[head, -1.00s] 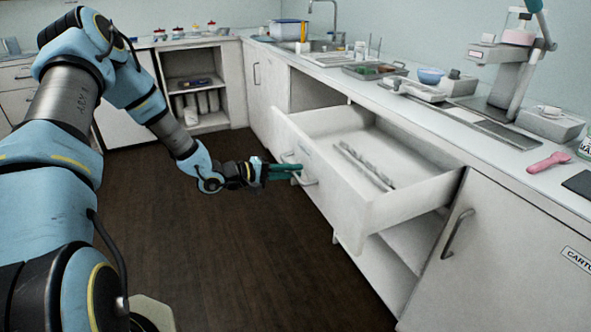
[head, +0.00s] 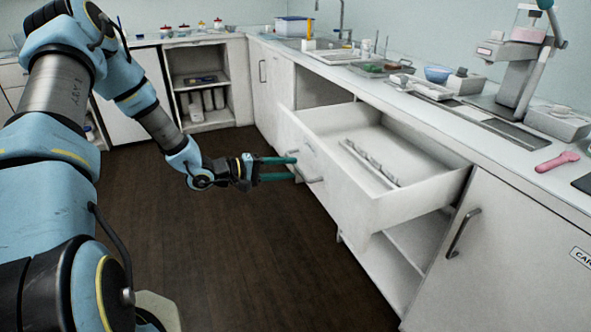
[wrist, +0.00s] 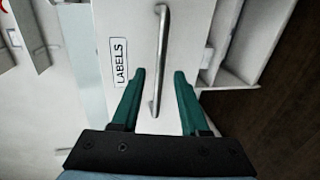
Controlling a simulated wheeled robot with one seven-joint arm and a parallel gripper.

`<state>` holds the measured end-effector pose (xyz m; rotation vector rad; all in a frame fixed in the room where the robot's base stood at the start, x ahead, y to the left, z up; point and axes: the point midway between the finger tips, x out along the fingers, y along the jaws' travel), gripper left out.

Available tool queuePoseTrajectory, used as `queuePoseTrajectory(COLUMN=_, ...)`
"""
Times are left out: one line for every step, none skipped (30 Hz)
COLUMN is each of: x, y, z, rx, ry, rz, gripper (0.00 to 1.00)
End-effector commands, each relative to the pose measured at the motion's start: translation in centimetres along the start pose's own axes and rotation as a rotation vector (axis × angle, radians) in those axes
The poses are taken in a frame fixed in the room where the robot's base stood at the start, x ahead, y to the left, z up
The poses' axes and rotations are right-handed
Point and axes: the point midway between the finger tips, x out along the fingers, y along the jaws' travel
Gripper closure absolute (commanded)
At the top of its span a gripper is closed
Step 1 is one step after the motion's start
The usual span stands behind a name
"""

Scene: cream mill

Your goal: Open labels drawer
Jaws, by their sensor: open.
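The labels drawer (head: 352,190) is pulled well out of the white counter in the head view. Its inside shows a thin divider strip and otherwise looks mostly bare. In the wrist view, its front carries a "LABELS" plate (wrist: 120,62) and a long metal bar handle (wrist: 161,60). My gripper (head: 295,168) is at the drawer front, its green fingers apart. In the wrist view, my gripper (wrist: 158,75) has one finger on each side of the handle's lower part, with gaps between fingers and bar.
An open shelf space (head: 420,240) lies below the drawer. A closed cupboard door (head: 500,255) with a bar handle is to the right. The worktop above holds a blue bowl (head: 438,74), a pink tool (head: 557,161) and a stand. The dark floor (head: 230,260) is clear.

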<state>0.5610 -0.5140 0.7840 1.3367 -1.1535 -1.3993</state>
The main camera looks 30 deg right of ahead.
Motion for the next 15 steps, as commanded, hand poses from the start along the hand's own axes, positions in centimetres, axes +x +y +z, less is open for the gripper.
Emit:
queuePoseTrajectory(x=-1.1, y=-0.1, z=-0.1, rx=0.001, ry=0.004, rz=-0.001, gripper=0.56)
queuePoseTrajectory(x=-1.8, y=-0.1, z=-0.1, rx=0.001, ry=0.004, rz=-0.002, gripper=0.56)
queuePoseTrajectory(x=-2.6, y=-0.1, z=-0.1, rx=0.001, ry=0.004, rz=-0.002, gripper=0.56)
queuePoseTrajectory(x=-3.1, y=-0.1, z=-0.1, rx=0.002, ry=0.004, rz=-0.001, gripper=0.56)
queuePoseTrajectory(x=-3.7, y=-0.1, z=-0.1, rx=0.002, ry=0.003, rz=-0.001, gripper=0.56)
queuePoseTrajectory(x=-4.4, y=-0.1, z=-0.1, rx=0.001, ry=0.004, rz=-0.001, gripper=0.56)
queuePoseTrajectory(x=-4.9, y=-0.1, z=-0.1, rx=0.0, ry=0.003, rz=-0.002, gripper=0.56)
queuePoseTrajectory(x=-5.3, y=-0.1, z=-0.1, rx=0.0, ry=0.003, rz=-0.001, gripper=0.56)
queuePoseTrajectory(x=-5.8, y=-0.1, z=-0.1, rx=0.001, ry=0.002, rz=0.0, gripper=0.56)
queuePoseTrajectory(x=-6.1, y=-0.1, z=-0.1, rx=0.001, ry=0.002, rz=0.0, gripper=0.56)
queuePoseTrajectory(x=-6.4, y=-0.1, z=-0.1, rx=0.001, ry=0.003, rz=0.0, gripper=0.56)
queuePoseTrajectory(x=-6.7, y=-0.1, z=-0.1, rx=0.001, ry=0.002, rz=-0.001, gripper=0.56)
queuePoseTrajectory(x=-6.9, y=0.0, z=0.0, rx=0.001, ry=0.001, rz=0.0, gripper=0.56)
queuePoseTrajectory(x=-7.1, y=0.0, z=0.0, rx=0.001, ry=0.001, rz=0.0, gripper=0.56)
queuePoseTrajectory(x=-7.2, y=0.0, z=0.0, rx=0.001, ry=0.0, rz=0.0, gripper=0.56)
